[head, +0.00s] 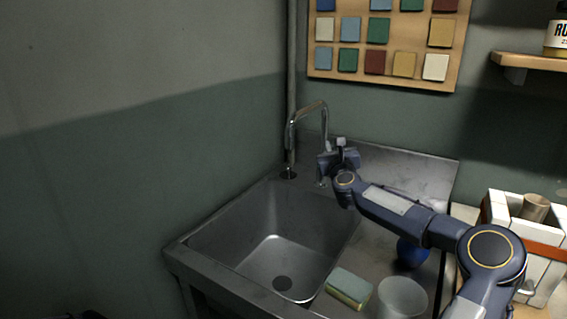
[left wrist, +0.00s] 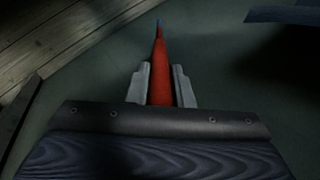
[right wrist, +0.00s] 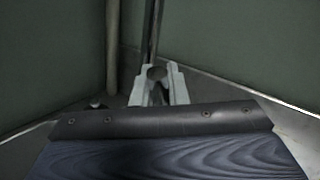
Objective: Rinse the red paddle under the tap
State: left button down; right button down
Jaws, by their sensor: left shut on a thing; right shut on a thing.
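The red paddle (left wrist: 160,80) shows in the left wrist view as a narrow red piece with a dark bluish tip. My left gripper (left wrist: 159,82) is shut on it; neither shows in the head view. The metal tap (head: 309,108) stands at the back of the steel sink (head: 230,226). My right gripper (head: 327,163) is beside the tap's spout. In the right wrist view its fingers are shut on a small round-topped grey piece (right wrist: 157,73), which looks like the tap's handle. No running water is visible in the basin.
A green and yellow sponge (head: 349,287) and a whitish cup (head: 403,298) stand right of the basin. A white crate (head: 497,208) stands at the right. Walls close in behind and left of the sink.

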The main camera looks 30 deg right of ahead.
jog(key=c, duration=1.4)
grip_release()
jog(key=shift+c, duration=0.2)
pick_arm(q)
jog(key=shift+f, duration=0.2)
pick_arm(e)
jog(key=shift+s+a+f, duration=0.1)
jog(key=shift+s+a, duration=0.05)
jog(key=shift+s, duration=0.3)
pick_arm(q)
jog(key=shift+f+b, duration=0.6)
jog(key=shift+b, duration=0.15)
pick_arm(e)
jog(key=v, duration=1.1)
pick_arm(q)
jog(key=shift+r, duration=0.1)
pick_arm(e)
jog(key=shift+a, duration=0.1)
